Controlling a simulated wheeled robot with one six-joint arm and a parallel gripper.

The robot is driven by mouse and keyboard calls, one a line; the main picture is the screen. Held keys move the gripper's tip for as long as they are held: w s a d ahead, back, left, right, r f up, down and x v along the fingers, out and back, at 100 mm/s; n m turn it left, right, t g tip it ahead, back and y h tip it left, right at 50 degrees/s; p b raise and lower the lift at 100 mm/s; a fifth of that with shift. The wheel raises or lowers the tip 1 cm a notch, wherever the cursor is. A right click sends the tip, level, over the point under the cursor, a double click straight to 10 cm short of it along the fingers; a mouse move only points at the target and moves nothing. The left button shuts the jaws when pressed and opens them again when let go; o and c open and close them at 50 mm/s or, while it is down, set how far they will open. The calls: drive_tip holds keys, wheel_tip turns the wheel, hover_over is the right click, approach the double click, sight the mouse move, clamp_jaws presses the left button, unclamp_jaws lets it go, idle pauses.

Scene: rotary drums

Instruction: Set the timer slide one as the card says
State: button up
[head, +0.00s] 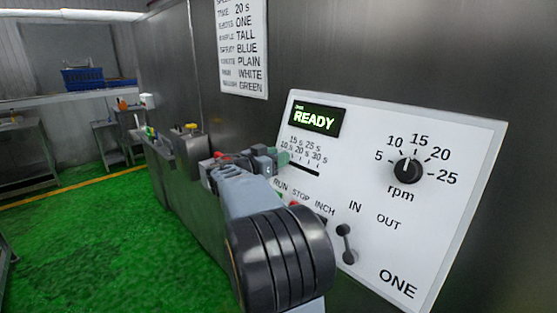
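The white panel (452,155) marked ONE carries the timer scale (304,150), with marks from 10 s to 30 s. Below the marks is a dark slot (305,169); its left part is hidden behind my gripper. I cannot make out the slide's knob. The card (243,48) hangs on the wall above, and its time line reads 20 s. My gripper (277,160) is at the left end of the slot, by the panel's left edge. Its fingers are small and partly hidden, so I cannot tell whether they touch anything or are open.
A lit READY display (315,120) sits above the scale. The rpm dial (408,171) is to the right. RUN, STOP and INCH buttons lie below the slot, partly behind my arm. The IN/OUT lever (346,243) is lower right. Green floor (80,225) lies open at left.

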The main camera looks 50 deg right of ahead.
sight(300, 159)
clamp_jaws()
drive_tip(key=shift+s+b, duration=0.15)
drive_tip(key=shift+b, duration=0.15)
drive_tip(key=shift+s+a+b, duration=0.15)
drive_tip(key=shift+s+b, duration=1.2)
drive_tip(key=shift+b, duration=0.1)
drive_tip(key=shift+s+a+b, duration=0.1)
drive_tip(key=shift+s+b, duration=1.25)
drive_tip(key=shift+b, duration=0.05)
drive_tip(key=shift+o, duration=0.3)
unclamp_jaws()
drive_tip(key=shift+s, duration=0.1)
drive_tip(key=w+a+b, duration=0.1)
drive_tip(key=a+b, duration=0.2)
drive_tip(key=a, duration=1)
drive_tip(key=shift+a, duration=0.4)
